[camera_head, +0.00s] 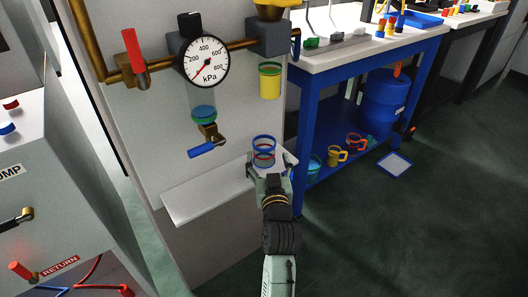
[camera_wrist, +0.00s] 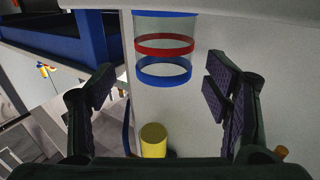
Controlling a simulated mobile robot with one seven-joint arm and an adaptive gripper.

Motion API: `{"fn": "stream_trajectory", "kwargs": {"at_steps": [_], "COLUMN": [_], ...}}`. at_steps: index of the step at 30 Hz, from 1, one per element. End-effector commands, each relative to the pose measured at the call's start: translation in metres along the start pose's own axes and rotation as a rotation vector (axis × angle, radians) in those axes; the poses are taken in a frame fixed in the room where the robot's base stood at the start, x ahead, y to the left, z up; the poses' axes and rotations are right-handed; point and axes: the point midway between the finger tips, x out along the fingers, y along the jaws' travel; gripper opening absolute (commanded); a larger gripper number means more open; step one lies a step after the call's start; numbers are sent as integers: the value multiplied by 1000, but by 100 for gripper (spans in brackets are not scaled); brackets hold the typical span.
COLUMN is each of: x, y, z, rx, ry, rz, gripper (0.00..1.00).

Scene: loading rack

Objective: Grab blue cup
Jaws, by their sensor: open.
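A clear cup with blue rings at its rim and base and a red band between them (camera_head: 263,153) is at the right end of the white ledge (camera_head: 205,196). It also shows upright in the wrist view (camera_wrist: 163,62), at the top centre. My gripper (camera_head: 271,164) is open, with one finger on each side of the cup's lower part. In the wrist view my gripper (camera_wrist: 158,88) shows a wide gap, and the cup lies ahead between the fingers, apart from both. The cup's lower part is partly hidden by my gripper in the head view.
A pressure gauge (camera_head: 205,61), a blue-handled valve (camera_head: 202,150) and a yellow cup (camera_head: 269,82) are on the panel above the ledge. A blue table (camera_head: 300,105) stands at the right, with a teal cup (camera_head: 314,166), other cups and a blue drum (camera_head: 384,99) beneath.

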Motion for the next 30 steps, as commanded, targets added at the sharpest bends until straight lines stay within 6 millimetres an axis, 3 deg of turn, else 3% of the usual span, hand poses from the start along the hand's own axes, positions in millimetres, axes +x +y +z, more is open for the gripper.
{"fn": "stream_trajectory", "kwargs": {"at_steps": [15, 24, 30], "x": [58, 62, 62], "y": [-5, -5, -5], "z": [-3, -3, -3], "rx": [-1, -1, 0], "ry": [2, 1, 1], "rz": [-1, 0, 0], "gripper": [71, 70, 57]}}
